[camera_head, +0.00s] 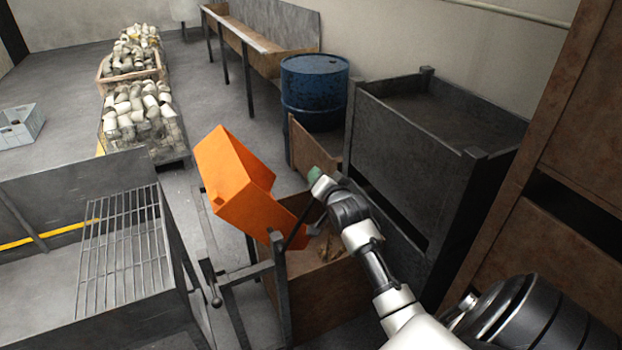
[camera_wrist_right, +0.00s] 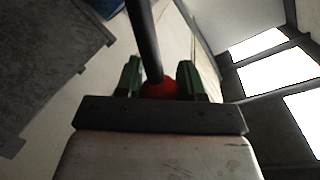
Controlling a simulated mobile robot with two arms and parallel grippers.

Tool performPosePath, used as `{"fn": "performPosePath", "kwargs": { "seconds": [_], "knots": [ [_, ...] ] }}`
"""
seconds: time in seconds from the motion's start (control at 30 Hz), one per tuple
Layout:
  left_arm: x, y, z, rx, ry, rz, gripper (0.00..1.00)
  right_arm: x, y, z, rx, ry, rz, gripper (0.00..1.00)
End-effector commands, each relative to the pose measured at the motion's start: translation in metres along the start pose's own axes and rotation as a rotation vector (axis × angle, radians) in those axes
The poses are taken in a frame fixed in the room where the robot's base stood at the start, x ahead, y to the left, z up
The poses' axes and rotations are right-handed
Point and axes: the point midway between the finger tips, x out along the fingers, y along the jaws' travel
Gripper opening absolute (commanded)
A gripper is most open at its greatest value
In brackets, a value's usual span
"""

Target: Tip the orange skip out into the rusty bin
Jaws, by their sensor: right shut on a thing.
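The orange skip (camera_head: 232,178) is steeply tilted on a dark metal stand (camera_head: 280,290), its lower end towards the rusty bin (camera_head: 325,295). The bin stands just right of the skip; some brownish matter shows inside, partly hidden by my arm. My right gripper (camera_head: 315,178) is above the bin, right of the skip. In the right wrist view its green-padded fingers (camera_wrist_right: 160,80) are shut around the end of a dark lever (camera_wrist_right: 144,40) with a red knob (camera_wrist_right: 160,89). The skip's inside is mostly hidden. My left gripper is out of view.
A large dark grey crate (camera_head: 415,150) stands close right of my right arm, with a blue drum (camera_head: 314,85) behind. A grey bench with a wire grate (camera_head: 120,250) is at left. Crates of pale pieces (camera_head: 150,140) stand further back.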

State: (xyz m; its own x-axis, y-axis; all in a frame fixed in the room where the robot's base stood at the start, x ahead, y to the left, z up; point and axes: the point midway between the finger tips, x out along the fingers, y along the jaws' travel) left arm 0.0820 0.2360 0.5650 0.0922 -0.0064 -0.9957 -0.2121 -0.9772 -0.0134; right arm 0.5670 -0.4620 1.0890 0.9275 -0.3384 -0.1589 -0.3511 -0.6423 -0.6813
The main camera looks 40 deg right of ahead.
Motion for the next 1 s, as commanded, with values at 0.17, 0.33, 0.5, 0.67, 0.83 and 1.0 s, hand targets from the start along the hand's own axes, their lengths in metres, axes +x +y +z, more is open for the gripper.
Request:
{"fn": "performPosePath", "kwargs": {
  "seconds": [0.17,0.33,0.5,0.67,0.83,1.0],
  "knots": [
    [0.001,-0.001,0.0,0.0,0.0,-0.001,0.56,0.002,0.015,-0.005,-0.008,0.004,0.01,0.0],
    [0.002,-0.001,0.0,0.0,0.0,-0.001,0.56,0.003,0.022,-0.006,-0.009,0.001,0.014,0.0],
    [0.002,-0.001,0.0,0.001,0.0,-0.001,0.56,0.004,0.026,-0.005,-0.01,-0.002,0.017,0.0],
    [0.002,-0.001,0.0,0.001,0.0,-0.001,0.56,0.004,0.026,-0.004,-0.01,-0.003,0.018,0.0],
    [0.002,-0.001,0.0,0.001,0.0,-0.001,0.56,0.004,0.027,-0.003,-0.01,-0.006,0.019,0.0],
    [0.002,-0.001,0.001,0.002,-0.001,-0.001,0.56,0.004,0.027,-0.003,-0.008,-0.007,0.019,0.55]
  ]
}}
